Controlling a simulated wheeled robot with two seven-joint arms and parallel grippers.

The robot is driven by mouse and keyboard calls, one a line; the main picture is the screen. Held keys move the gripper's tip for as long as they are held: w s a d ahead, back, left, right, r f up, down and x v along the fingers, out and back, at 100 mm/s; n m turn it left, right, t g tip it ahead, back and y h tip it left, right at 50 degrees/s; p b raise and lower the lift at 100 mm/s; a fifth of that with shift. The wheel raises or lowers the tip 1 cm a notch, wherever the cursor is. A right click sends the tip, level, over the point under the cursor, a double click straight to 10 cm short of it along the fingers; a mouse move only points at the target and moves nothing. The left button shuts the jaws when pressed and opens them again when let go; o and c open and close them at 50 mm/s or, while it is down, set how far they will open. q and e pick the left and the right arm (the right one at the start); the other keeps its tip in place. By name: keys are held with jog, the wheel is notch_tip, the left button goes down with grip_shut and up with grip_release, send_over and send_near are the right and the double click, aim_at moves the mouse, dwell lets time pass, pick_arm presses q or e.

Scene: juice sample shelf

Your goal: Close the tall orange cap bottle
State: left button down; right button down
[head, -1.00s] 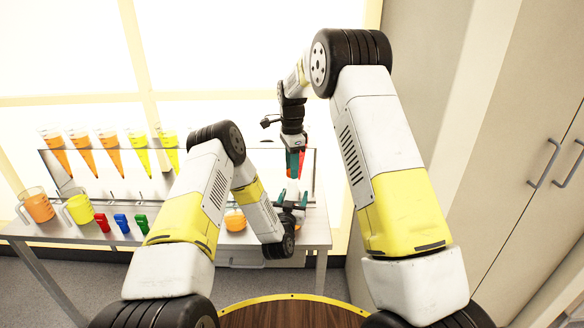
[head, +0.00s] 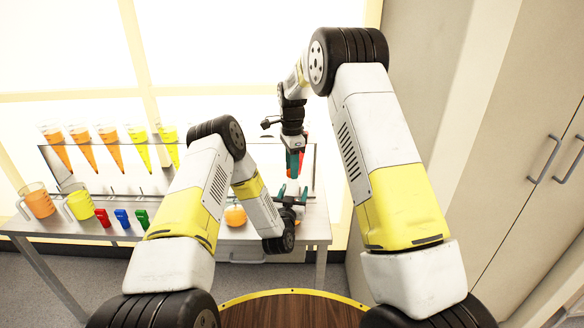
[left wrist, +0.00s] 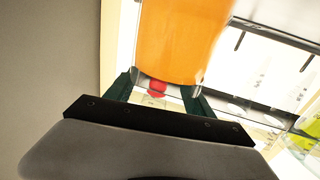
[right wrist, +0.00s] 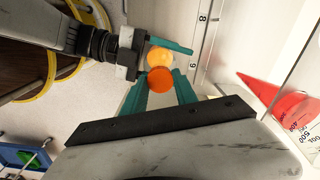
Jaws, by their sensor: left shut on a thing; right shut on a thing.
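The bottle (left wrist: 180,40) shows as a large orange body between the fingers of my left gripper (left wrist: 157,85) in the left wrist view. That gripper is shut on it. My right gripper (right wrist: 160,90) is shut on the orange cap (right wrist: 159,80) in the right wrist view. A yellow-orange round top of the bottle (right wrist: 158,58) shows just beyond the cap, beside the left gripper's fingers. I cannot tell whether cap and bottle touch. In the head view my right gripper (head: 294,163) points down above my left gripper (head: 290,196); the bottle and cap are mostly hidden there.
A rack at the table's back holds several cone-shaped vessels (head: 82,143). Orange (head: 38,202) and yellow (head: 79,206) jugs stand at the left, near red, blue and green clips (head: 122,217). A round orange thing (head: 236,215) is near my left forearm. A red cone (right wrist: 283,103) stands close to my right gripper.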

jog(key=shift+f, duration=0.5)
jog(key=m, duration=1.9)
jog(key=shift+d+f, duration=0.1)
jog(key=shift+f, duration=0.1)
jog(key=m, duration=0.2)
jog(key=shift+s+d+f+m, duration=0.15)
jog(key=shift+f+m, duration=0.15)
jog(key=shift+r+m, duration=0.35)
jog(key=shift+m, duration=0.25)
jog(key=shift+w, duration=0.2)
